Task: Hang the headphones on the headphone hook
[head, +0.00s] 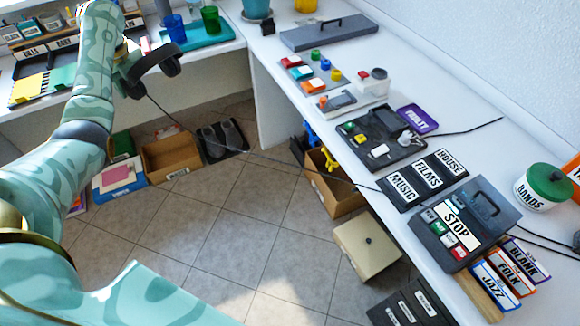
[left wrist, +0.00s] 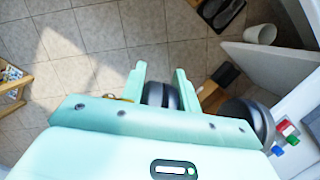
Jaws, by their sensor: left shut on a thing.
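The black headphones (head: 152,66) hang in the air at the upper left of the head view, over the floor gap near the back table. A thin dark cable trails from them down to the right, toward the right-hand table. My left gripper (head: 126,64) is shut on them, partly hidden by its arm. In the left wrist view, the headband (left wrist: 160,94) sits between the two fingers of the left gripper (left wrist: 160,76), and a round ear cup (left wrist: 262,118) shows at the right. I cannot make out a headphone hook in either view. My right gripper is not in view.
The right-hand table holds a black tray (head: 410,154), label plates (head: 426,178), a grey STOP box (head: 466,222) and a green-lidded jar (head: 547,186). A teal tray (head: 205,36) with cups is on the back table. Cardboard boxes (head: 168,156) and shoes (head: 222,136) stand below on the tiled floor.

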